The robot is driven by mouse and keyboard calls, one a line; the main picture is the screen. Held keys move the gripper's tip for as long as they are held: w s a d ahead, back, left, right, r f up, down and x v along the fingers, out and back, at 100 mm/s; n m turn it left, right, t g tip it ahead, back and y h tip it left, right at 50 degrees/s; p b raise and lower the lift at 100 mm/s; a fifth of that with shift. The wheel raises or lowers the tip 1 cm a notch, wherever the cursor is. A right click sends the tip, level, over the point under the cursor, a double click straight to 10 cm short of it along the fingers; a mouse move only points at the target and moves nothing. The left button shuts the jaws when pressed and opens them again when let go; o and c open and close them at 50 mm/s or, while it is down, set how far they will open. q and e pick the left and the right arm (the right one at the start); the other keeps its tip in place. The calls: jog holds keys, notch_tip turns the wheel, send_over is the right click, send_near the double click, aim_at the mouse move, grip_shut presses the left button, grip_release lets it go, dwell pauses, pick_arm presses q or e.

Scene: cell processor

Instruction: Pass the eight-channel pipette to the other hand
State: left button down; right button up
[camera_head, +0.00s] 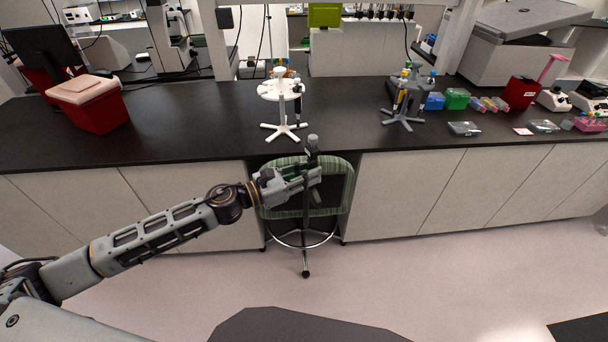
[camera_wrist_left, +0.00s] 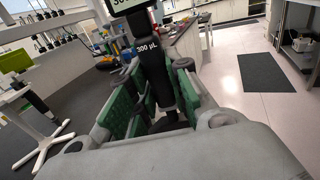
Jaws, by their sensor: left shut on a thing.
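The eight-channel pipette (camera_head: 311,146) is held upright by my left gripper (camera_head: 309,177), in front of the bench in the middle of the head view. Its dark lower part is hard to tell from the stool behind it. In the left wrist view the black pipette body (camera_wrist_left: 151,62), marked 300 µL, stands between the green finger pads of my left gripper (camera_wrist_left: 157,104), which is shut on it. Its lower end is hidden there. My right gripper is in neither view.
A stool (camera_head: 340,190) with a green-edged back stands behind the held pipette. The black bench (camera_head: 210,135) carries a white pipette stand (camera_head: 281,90), a grey pipette stand (camera_head: 402,105) and a red box (camera_head: 95,112). The air and floor right of my left gripper are free.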

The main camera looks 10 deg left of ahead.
pick_arm(q)
jog(key=d+r+m+g+h, duration=0.3)
jog(key=d+r+m+g, duration=0.1)
jog(key=d+r+g, duration=0.1)
jog(key=shift+s+d+m+g, duration=0.15)
jog(key=shift+d+m+g, duration=0.2)
jog(key=shift+g, duration=0.35)
dwell(0.5)
